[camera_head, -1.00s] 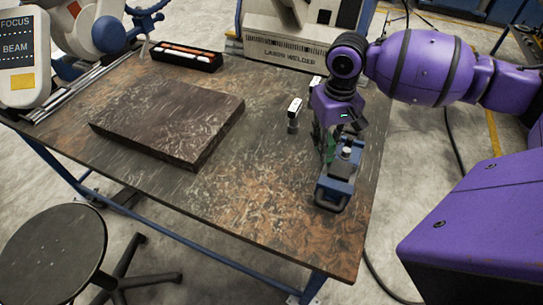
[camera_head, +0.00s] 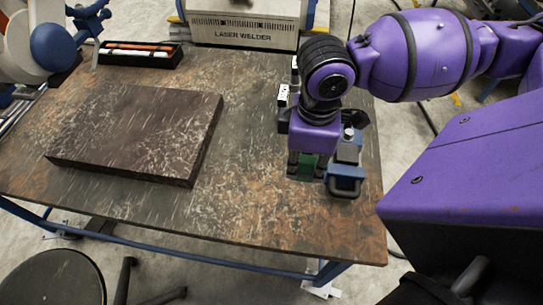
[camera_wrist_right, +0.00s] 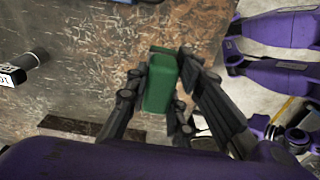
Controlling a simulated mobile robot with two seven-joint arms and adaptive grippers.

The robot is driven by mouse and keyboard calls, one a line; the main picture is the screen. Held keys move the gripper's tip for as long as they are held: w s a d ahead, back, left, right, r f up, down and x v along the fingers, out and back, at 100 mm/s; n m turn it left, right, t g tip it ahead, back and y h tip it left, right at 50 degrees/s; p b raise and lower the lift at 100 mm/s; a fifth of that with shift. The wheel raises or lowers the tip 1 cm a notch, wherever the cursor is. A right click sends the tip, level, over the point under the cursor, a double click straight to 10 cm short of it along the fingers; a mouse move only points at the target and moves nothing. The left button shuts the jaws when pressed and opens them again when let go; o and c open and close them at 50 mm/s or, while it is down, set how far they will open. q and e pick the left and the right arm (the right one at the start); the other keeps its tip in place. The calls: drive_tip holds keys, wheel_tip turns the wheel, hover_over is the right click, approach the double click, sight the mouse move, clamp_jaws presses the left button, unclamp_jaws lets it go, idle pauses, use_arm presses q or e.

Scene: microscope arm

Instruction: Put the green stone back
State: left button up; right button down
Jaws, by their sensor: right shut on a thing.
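The green stone (camera_head: 306,166) is a small green block held between the fingers of my right gripper (camera_head: 305,168), low over the right part of the table. In the right wrist view the stone (camera_wrist_right: 160,84) sits between the two dark fingers of the gripper (camera_wrist_right: 162,78), which press on its sides. Its upper part is hidden by the gripper in the head view. I cannot tell whether its bottom touches the table. A blue and black device with a front handle (camera_head: 345,182) stands close to the right of the gripper. My left gripper is not in view.
A dark marbled slab (camera_head: 140,135) lies on the left of the worktable (camera_head: 250,215). A black post with a white label (camera_head: 283,95) stands behind the gripper. Front table is clear.

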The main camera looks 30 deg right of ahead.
drive_tip(key=w+f, duration=0.3)
drive_tip(key=w, duration=0.1)
drive_tip(key=w+f+b, duration=0.1)
drive_tip(key=w+f, duration=0.2)
drive_tip(key=w, duration=0.1)
drive_tip(key=w+f, duration=0.3)
drive_tip(key=w, duration=0.1)
drive_tip(key=shift+w+d+b, duration=0.2)
drive_tip(key=shift+w+b, duration=0.15)
drive_tip(key=shift+w, duration=0.05)
drive_tip(key=shift+w+f, duration=0.2)
drive_tip(key=shift+f, duration=0.15)
wheel_tip(320, 180, down, 3)
drive_tip(key=shift+w+f, duration=0.1)
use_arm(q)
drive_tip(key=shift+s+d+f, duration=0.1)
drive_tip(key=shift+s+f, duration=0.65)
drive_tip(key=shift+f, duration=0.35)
use_arm(e)
drive_tip(key=shift+f, duration=0.1)
drive_tip(key=c, duration=1.5)
unclamp_jaws()
drive_tip(key=shift+c, duration=0.2)
